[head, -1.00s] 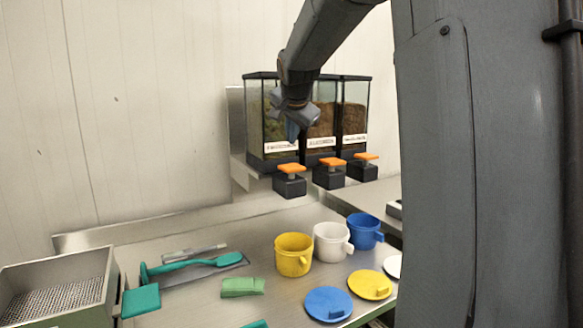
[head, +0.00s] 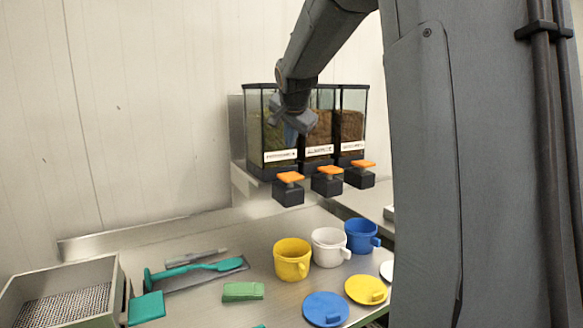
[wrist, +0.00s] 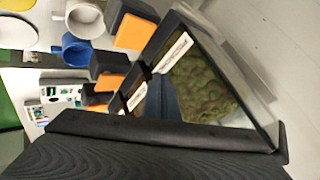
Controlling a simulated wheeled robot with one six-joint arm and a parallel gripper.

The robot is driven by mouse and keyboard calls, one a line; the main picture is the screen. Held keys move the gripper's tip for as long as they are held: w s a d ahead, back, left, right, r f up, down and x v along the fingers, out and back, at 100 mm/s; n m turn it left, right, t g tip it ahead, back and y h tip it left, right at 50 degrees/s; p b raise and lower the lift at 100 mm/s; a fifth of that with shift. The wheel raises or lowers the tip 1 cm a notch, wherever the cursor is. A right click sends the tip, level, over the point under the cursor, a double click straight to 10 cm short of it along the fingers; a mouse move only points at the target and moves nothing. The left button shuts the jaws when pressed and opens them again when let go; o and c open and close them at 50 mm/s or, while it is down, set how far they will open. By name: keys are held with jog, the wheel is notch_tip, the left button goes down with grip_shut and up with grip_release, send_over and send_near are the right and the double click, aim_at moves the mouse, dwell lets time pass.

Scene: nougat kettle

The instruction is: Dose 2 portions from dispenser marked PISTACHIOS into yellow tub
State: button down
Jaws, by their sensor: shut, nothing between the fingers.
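Three clear dispensers with black frames stand in a row by the wall. The left one (head: 279,142) holds green contents, which also show in the wrist view (wrist: 203,85). The labels are too small to read, so I cannot confirm which is marked PISTACHIOS. An orange push pad (head: 290,177) tops the black outlet block below the left dispenser. The yellow tub (head: 292,258) stands upright on the counter, below and in front of that outlet; its inside bottom is hidden. My gripper (head: 301,126) is shut and empty, in front of the dispensers' upper part, above the orange pads.
A white tub (head: 329,246) and a blue tub (head: 361,236) stand right of the yellow one. Blue (head: 325,308) and yellow (head: 366,289) lids lie in front. A green block (head: 243,291), a teal spatula (head: 200,266) and a perforated metal tray (head: 65,302) lie left.

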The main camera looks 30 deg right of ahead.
jog(key=shift+r+p, duration=1)
jog(key=shift+p, duration=0.7)
jog(key=shift+f, duration=0.25)
jog(key=b, duration=0.4)
send_over(290, 174)
jog(key=s, duration=0.2)
jog(key=f, duration=0.5)
jog(key=a+f, duration=0.1)
jog(key=f, duration=0.1)
jog(key=shift+f, duration=0.2)
jog(key=shift+f+b, duration=0.6)
jog(key=shift+b, duration=0.2)
jog(key=shift+f, duration=0.15)
jog(key=shift+f+b, duration=0.25)
jog(key=shift+b, duration=0.4)
jog(key=shift+f+b, duration=0.95)
jog(key=shift+f, duration=0.05)
dwell(0.3)
dwell(0.3)
jog(key=shift+r+p, duration=0.75)
jog(key=shift+r, duration=0.7)
